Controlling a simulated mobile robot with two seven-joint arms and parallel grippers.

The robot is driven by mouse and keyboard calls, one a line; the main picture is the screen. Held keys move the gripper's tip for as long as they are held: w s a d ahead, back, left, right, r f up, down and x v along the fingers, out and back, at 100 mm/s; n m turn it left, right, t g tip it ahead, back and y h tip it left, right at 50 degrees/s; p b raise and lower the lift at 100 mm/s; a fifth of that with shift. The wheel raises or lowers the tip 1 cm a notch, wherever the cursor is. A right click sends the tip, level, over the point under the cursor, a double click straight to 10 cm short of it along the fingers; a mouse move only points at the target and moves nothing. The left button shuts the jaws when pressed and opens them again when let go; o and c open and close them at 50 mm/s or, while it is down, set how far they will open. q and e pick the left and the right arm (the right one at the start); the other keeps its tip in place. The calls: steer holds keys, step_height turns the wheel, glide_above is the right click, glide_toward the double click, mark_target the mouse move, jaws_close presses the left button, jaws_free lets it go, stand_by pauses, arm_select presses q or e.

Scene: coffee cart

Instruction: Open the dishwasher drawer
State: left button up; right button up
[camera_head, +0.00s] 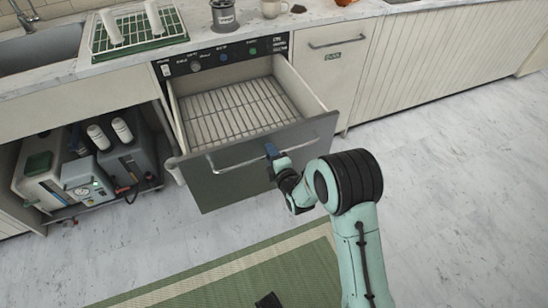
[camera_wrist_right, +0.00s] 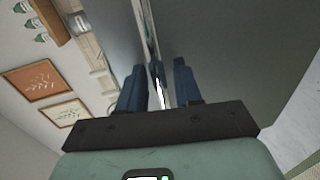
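The dishwasher drawer (camera_head: 205,185) is pulled well out from the counter front. Its dark front panel carries a metal bar handle (camera_head: 232,164), and its wire rack (camera_head: 235,110) inside looks empty. My right gripper (camera_head: 271,152) is at the right part of the handle, in front of the panel. In the right wrist view its blue fingers (camera_wrist_right: 159,90) stand apart, with the shiny handle bar between them and some gap visible. Whether a finger touches the bar is unclear.
A control panel (camera_head: 220,56) runs above the drawer. A green dish rack (camera_head: 138,32) and a grey canister (camera_head: 223,15) stand on the counter. An open bay with machines (camera_head: 85,180) lies left. Floor around the green mat (camera_head: 230,285) is clear.

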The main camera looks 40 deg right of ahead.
arm_select(q)
steer(key=s+d+r+g+p, duration=0.1)
steer(key=s+d+r+p, duration=0.1)
steer(key=s+r+p, duration=0.1)
steer(key=shift+s+d+r+g+h, duration=0.2)
steer(key=shift+s+r+g+h, duration=0.25)
steer(key=shift+s, duration=0.6)
arm_select(e)
steer(key=v, duration=1.3)
steer(key=shift+s+r, duration=0.1)
steer(key=shift+s, duration=0.05)
